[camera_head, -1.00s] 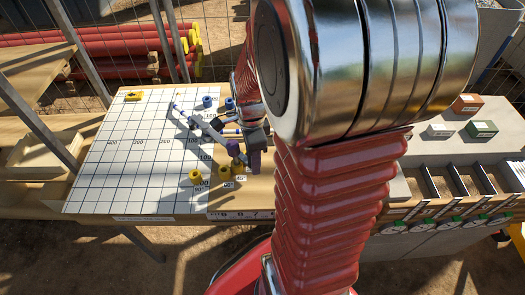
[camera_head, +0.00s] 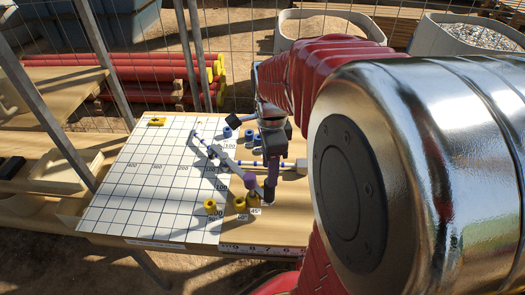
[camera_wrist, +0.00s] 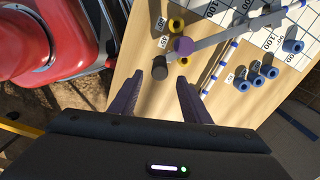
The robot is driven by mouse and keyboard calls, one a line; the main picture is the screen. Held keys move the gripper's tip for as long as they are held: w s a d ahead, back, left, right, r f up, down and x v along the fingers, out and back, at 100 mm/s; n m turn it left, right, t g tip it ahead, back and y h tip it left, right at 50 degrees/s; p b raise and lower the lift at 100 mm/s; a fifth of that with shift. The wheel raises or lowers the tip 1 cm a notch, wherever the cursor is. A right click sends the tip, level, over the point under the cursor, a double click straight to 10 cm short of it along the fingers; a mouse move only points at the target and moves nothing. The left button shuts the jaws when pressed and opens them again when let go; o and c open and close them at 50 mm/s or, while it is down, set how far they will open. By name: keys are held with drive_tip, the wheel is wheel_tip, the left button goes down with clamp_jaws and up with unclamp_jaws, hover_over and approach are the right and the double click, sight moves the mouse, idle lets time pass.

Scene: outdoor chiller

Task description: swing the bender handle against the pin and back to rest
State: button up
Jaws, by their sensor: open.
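A purple cylinder (camera_wrist: 183,46) stands on the bar close to the knob. The handle also shows in the head view (camera_head: 228,163). My gripper (camera_wrist: 160,90) is open, its two purple fingers apart, with the knob just ahead between them and nothing held. In the head view my gripper (camera_head: 271,185) hangs over the handle's near end. Which peg is the pin I cannot tell.
A thin blue-and-white rod (camera_wrist: 221,66) lies beside the handle. A small yellow block (camera_head: 156,121) sits at the board's far left corner.

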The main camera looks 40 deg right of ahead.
drive_tip(key=shift+r, duration=1.7)
drive_tip(key=shift+a+r+n, duration=0.2)
drive_tip(key=shift+a+n, duration=0.25)
drive_tip(key=shift+n, duration=0.05)
drive_tip(key=s+a+r+n+t, duration=0.2)
drive_tip(key=a+n, duration=0.5)
drive_tip(key=n, duration=0.4)
drive_tip(key=s+a+r+n+t, duration=0.2)
drive_tip(key=s+a+n+t, duration=0.1)
drive_tip(key=a+n, duration=0.5)
drive_tip(key=n, duration=0.3)
drive_tip(key=shift+t, duration=0.3)
